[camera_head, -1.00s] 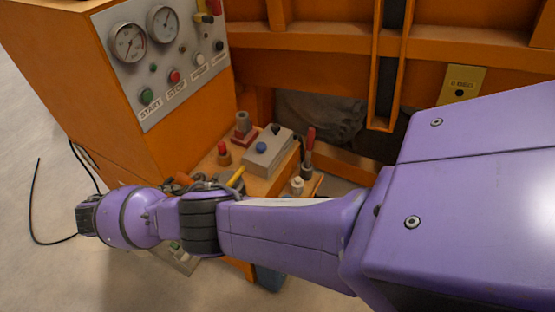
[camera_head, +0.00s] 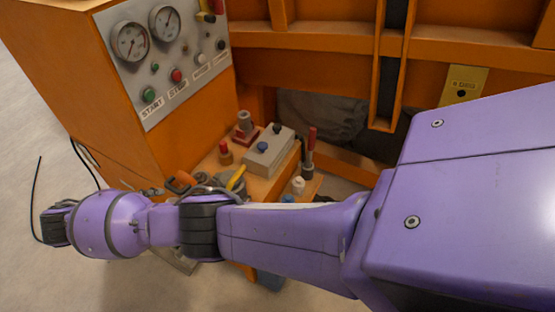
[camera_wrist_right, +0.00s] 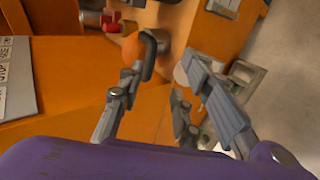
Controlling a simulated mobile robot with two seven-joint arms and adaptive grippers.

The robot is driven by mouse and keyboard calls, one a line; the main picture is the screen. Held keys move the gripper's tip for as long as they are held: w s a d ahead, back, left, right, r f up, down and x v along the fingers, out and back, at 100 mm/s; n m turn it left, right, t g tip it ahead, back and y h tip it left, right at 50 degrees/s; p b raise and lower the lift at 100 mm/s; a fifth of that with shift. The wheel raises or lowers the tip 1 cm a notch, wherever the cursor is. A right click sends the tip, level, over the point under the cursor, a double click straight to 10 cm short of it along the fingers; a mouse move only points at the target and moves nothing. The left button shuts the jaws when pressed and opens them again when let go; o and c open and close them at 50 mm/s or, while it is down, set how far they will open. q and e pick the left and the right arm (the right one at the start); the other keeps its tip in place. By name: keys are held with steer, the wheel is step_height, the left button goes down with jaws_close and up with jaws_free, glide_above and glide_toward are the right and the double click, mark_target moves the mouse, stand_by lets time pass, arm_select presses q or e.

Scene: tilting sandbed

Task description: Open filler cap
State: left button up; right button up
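An orange knob-like part with a dark grey curved piece (camera_wrist_right: 151,52) lies just beyond the left fingertip; contact cannot be told. I cannot tell for sure whether it is the filler cap. In the head view, an orange and dark part (camera_head: 180,181) sits on the low orange ledge, just behind my right arm. My right forearm and wrist hide much of that area. My left gripper is not in view.
A yellow handle (camera_head: 236,177) is close behind my arm. The gauge panel (camera_head: 150,75) rises at left. Floor at left is open.

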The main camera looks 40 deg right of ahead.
steer(key=shift+v, duration=2.35)
steer(key=shift+w, duration=0.15)
